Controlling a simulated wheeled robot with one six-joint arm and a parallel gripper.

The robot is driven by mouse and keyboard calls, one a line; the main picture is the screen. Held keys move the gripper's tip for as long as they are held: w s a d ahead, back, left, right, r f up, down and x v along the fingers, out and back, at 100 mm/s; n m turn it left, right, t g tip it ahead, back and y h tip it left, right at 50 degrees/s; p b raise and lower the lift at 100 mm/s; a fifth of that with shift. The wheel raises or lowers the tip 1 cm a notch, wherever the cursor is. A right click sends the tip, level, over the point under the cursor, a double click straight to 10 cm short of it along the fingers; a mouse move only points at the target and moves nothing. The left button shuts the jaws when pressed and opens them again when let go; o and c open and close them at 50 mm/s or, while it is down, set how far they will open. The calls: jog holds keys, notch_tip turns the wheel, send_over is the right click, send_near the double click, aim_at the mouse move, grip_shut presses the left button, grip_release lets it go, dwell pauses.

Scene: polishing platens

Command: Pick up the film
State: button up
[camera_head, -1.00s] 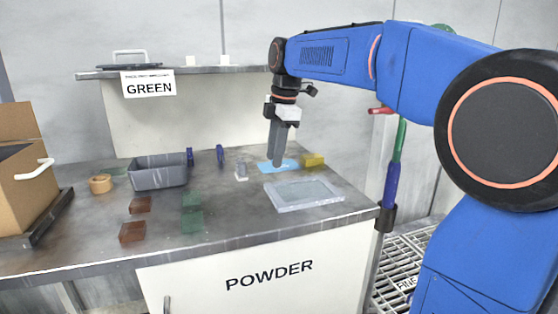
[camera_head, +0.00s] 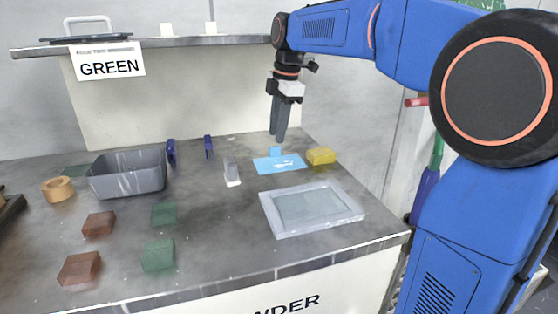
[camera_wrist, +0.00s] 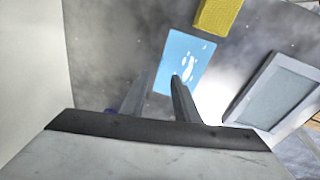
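The film, a light-blue sheet (camera_head: 279,164) with white marks, lies flat on the bench top with a small blue tab (camera_head: 275,151) standing at its back edge. It also shows in the wrist view (camera_wrist: 182,62). My gripper (camera_head: 279,139) points down above the back edge of the film, its tips close to the tab. In the wrist view my gripper (camera_wrist: 164,76) has its two fingers apart, with nothing seen held between them. The right finger overlaps the film's lower edge there. The exact height of the tips above the sheet cannot be told.
A yellow sponge-like block (camera_head: 321,156) sits right of the film. A clear framed tray (camera_head: 311,208) lies in front. A small grey-and-white piece (camera_head: 232,172) stands left. A grey bin (camera_head: 128,175), red blocks (camera_head: 80,268) and green blocks (camera_head: 158,255) are further left. A shelf (camera_head: 150,44) runs behind.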

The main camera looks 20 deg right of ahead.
aim_at(274, 148)
jog(key=shift+w+a+f, duration=0.1)
jog(key=shift+w+f, duration=0.05)
jog(key=shift+f, duration=0.7)
jog(key=shift+w+a+f, duration=0.1)
jog(key=shift+w+f, duration=0.05)
jog(key=shift+f, duration=0.7)
jog(key=shift+w+a+f, duration=0.1)
jog(key=shift+w+f, duration=0.05)
jog(key=shift+f, duration=0.7)
grip_shut()
